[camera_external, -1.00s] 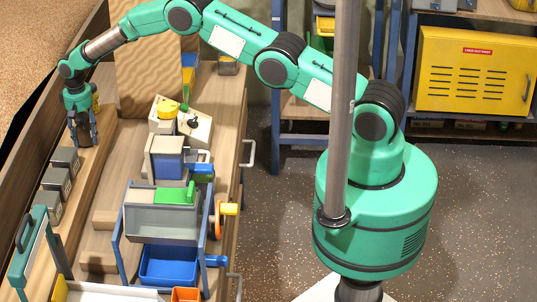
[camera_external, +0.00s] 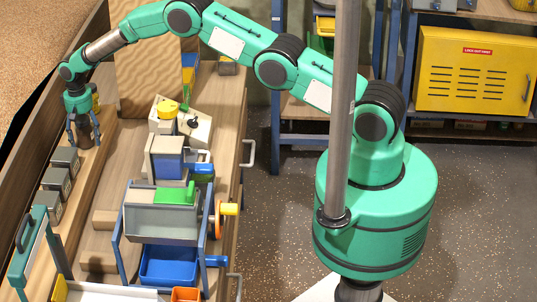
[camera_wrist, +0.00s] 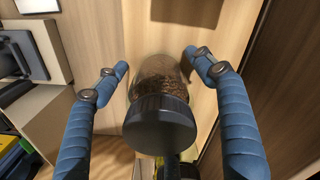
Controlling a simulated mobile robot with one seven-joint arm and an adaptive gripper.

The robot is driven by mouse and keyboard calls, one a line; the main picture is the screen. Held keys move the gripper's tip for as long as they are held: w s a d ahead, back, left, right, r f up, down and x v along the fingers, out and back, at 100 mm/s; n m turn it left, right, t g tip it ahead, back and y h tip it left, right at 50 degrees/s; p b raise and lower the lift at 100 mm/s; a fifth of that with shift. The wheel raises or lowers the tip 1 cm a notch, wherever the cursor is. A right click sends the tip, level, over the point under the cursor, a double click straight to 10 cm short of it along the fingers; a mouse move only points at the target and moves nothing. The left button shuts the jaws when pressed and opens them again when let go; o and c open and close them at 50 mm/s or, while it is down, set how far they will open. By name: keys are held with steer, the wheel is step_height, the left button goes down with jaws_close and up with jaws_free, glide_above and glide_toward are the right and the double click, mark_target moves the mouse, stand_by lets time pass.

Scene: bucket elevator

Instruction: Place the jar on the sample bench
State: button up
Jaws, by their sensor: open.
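The jar (camera_wrist: 160,98) has a dark lid and a clear body with brown grains inside. In the wrist view it is between the two blue fingers of my gripper (camera_wrist: 156,62), with visible gaps on both sides. My gripper is open around the jar and does not grip it. In the external view my gripper (camera_external: 84,138) is low at the far left, with the dark jar (camera_external: 85,128) between its fingers. The jar seems to stand on a long wooden surface (camera_external: 103,135); I cannot tell whether this is the sample bench.
Several grey boxes (camera_external: 58,178) stand in a row just in front of the jar. A small bucket machine (camera_external: 160,215) with an orange wheel and a blue bin (camera_external: 168,265) stands to the right. A yellow-topped device (camera_external: 170,108) is right of my gripper.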

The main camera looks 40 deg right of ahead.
mark_target(82, 119)
steer(key=shift+r, duration=0.1)
steer(key=shift+r, duration=6)
